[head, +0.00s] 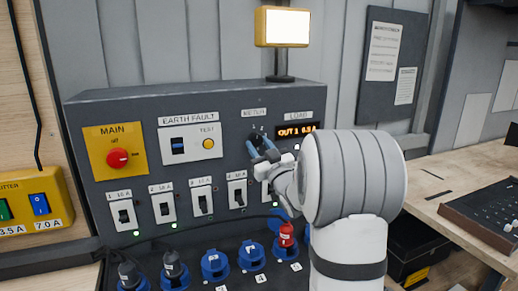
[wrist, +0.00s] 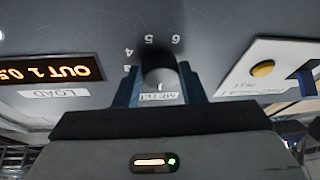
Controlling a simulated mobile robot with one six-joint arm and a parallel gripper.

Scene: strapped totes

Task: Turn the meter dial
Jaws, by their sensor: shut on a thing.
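The meter dial (wrist: 160,76) is a dark round knob on the grey panel. It shows upside down in the wrist view, with several numbers around it, 4, 5 and 6 among them. A small light mark is on the dial, on the side toward the METER label (wrist: 163,97). My gripper (wrist: 161,80) has its blue fingers on either side of the dial, shut on it. In the head view the dial (head: 257,136) is partly hidden by my gripper (head: 263,148). The load display (wrist: 50,72) reads OUT 1 in orange; its last characters are less clear.
The yellow main plate with its red knob (head: 117,158) and the earth fault plate (head: 189,143) are left of the dial. Below are breaker switches (head: 203,198) and blue sockets (head: 214,264) with plugs. A lit lamp (head: 283,27) stands on top.

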